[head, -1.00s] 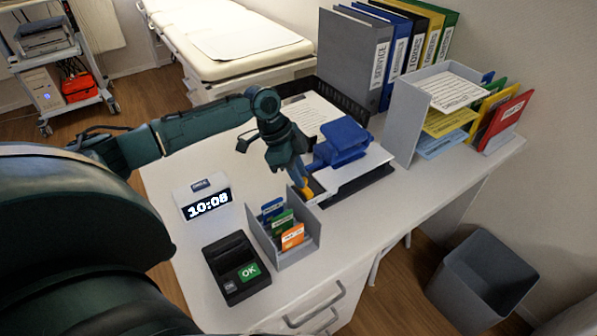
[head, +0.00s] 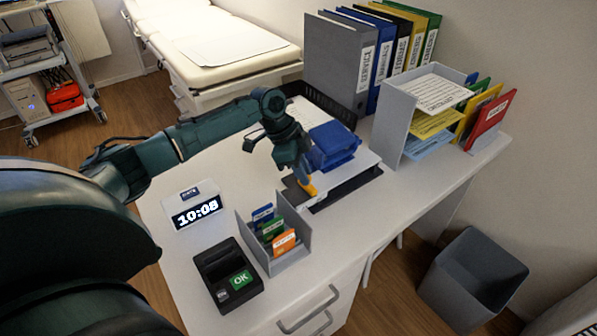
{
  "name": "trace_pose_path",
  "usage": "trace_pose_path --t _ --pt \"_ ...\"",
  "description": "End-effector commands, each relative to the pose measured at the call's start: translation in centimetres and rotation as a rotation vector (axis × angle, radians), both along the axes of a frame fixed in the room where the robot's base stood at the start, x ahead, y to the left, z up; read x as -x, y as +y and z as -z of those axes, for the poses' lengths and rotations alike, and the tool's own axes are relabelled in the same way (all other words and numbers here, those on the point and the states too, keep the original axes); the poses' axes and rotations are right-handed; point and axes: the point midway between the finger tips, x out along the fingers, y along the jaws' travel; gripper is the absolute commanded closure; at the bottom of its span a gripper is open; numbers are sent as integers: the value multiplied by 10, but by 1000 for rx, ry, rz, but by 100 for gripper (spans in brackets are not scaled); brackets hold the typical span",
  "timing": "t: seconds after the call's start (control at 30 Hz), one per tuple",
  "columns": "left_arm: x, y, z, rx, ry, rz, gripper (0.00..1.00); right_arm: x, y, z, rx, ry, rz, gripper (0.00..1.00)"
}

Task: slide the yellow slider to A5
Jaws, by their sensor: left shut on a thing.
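The yellow slider (head: 310,188) sits at the front edge of a dark flat device, in its left half. A blue block-like part (head: 333,143) stands on the device, with a white sheet or plate (head: 352,166) around it. The dark front strip (head: 352,184) runs right of the slider. My left gripper (head: 306,179) points down and is shut on the slider, covering its upper part. The A5 mark is too small to make out. My right gripper is not in view.
A grey card holder (head: 294,252) stands just in front of the device. Left of it are a clock (head: 196,210) and a black terminal (head: 226,274). A grey paper sorter (head: 396,120) and binders (head: 335,68) stand behind. A bin (head: 470,275) is on the floor.

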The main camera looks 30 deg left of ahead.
Motion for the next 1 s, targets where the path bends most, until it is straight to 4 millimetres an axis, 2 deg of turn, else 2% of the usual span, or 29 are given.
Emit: trace_pose_path --t 0.07,0.1,0.37,0.67,0.77,1.0 --pt "0 0 -1 1 -1 0 100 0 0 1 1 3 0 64" --pt "0 0 -1 1 -1 0 80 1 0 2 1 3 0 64" --pt "0 0 0 1 -1 0 60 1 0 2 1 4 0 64" --pt "1 2 -4 0 -1 0 60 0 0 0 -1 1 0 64" --pt "2 7 -15 -2 -2 -1 60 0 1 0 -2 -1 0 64" --pt "9 25 -63 -1 -5 -1 60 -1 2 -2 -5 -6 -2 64"
